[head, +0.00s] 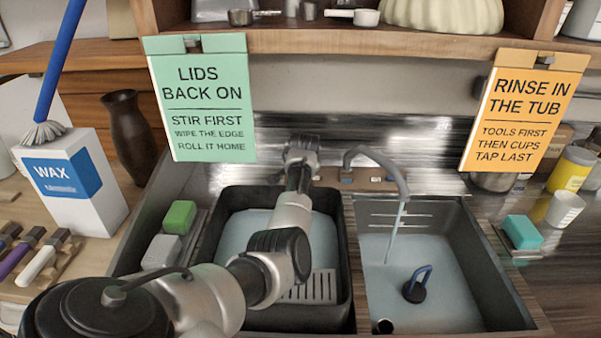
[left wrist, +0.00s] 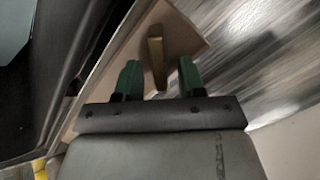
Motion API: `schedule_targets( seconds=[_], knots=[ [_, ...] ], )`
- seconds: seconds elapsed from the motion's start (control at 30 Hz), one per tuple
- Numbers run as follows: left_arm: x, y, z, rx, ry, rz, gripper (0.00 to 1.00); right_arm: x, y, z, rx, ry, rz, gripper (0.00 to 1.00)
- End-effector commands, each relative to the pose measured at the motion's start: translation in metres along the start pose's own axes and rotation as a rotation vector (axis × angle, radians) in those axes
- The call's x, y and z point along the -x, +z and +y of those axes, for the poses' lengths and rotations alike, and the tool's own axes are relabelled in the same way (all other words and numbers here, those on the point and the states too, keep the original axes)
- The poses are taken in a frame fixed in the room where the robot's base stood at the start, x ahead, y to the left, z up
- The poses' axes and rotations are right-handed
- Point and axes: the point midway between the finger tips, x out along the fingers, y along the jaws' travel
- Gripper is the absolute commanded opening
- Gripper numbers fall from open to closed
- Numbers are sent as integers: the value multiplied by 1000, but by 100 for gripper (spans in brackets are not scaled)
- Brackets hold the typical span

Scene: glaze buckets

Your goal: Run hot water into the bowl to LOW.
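The right basin (head: 440,285) holds pale water and has several lines on its back wall. The grey tap spout (head: 385,165) points over it, and a thin water stream (head: 394,235) falls into it. A black plug with a blue handle (head: 416,285) is in this basin. My left gripper (head: 301,150) is at the back of the sink, left of the spout. In the left wrist view its green fingers (left wrist: 158,80) are open on either side of a brass lever (left wrist: 156,55), with gaps visible. Which lever this is in the head view is hidden. My right gripper is out of view.
A black tub (head: 228,225) with water stands left, under my left arm. Green and grey sponges (head: 179,217) lie left of it; a teal sponge (head: 521,232) lies right. Hanging signs (head: 203,105) and an orange one (head: 525,110) flank the tap. A wax box (head: 75,185) stands far left.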

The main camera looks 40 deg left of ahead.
Motion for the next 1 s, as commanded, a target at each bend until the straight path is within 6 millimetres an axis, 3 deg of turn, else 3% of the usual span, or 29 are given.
schedule_targets(
  seconds=[0.37, 0.6, 0.77, 1.0],
  knots=[
    [-4, 0, 0, 1, 0, 1, 38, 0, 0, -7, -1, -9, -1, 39],
    [-4, 0, 0, 1, 0, 1, 1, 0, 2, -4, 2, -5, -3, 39],
    [-4, 0, -1, 9, 1, 1, 0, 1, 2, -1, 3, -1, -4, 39],
    [-3, 0, -4, 199, 20, 0, 0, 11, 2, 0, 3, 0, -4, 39]
  ],
)
